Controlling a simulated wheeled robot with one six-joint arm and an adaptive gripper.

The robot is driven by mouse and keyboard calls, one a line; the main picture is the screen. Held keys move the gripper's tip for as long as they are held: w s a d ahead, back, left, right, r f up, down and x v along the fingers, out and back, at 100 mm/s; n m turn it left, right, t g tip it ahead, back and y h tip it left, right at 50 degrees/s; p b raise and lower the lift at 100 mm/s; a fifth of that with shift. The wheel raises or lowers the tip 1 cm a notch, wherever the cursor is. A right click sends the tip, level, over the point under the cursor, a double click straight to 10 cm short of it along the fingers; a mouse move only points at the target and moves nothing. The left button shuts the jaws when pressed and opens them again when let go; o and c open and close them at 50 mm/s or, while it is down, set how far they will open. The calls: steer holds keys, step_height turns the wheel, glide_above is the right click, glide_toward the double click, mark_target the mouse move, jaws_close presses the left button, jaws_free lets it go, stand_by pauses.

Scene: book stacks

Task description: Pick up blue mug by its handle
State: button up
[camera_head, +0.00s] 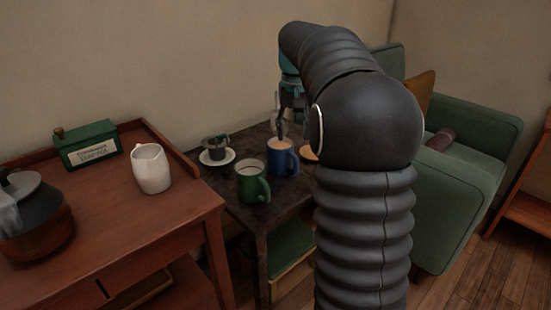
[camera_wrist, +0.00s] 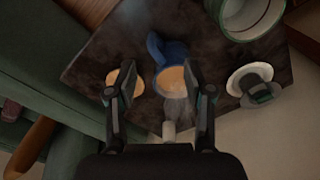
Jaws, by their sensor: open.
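The blue mug (camera_head: 284,161) stands upright on a dark side table (camera_head: 232,208), holding something tan. In the wrist view the mug (camera_wrist: 174,51) lies between and just beyond the fingertips, with its handle (camera_wrist: 154,46) towards the upper left. My gripper (camera_wrist: 158,68) is open and empty, its fingers on either side of the mug and apart from it. In the head view my gripper hangs over the table behind the mug, partly hidden by my arm.
A green mug (camera_head: 250,186) stands close to the blue one. A grey cup on a saucer (camera_head: 216,157) is at left. A tan disc (camera_wrist: 113,82) and a greyish object (camera_wrist: 178,110) lie close to my fingers. A green armchair (camera_head: 455,195) stands to the right.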

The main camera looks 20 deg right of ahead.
mark_target(295, 173)
steer(key=shift+w+d+f, duration=0.4)
steer(key=shift+w+d, duration=0.2)
step_height(295, 173, down, 8)
steer(key=shift+f+b, duration=0.25)
steer(key=shift+b, duration=0.55)
steer(key=shift+s+d+f+b, duration=0.1)
steer(key=shift+s+f+b, duration=0.15)
steer(key=shift+f, duration=1.05)
steer(key=shift+s+f+b, duration=0.1)
steer(key=shift+f+b, duration=0.1)
steer(key=shift+f, duration=1.05)
jaws_close()
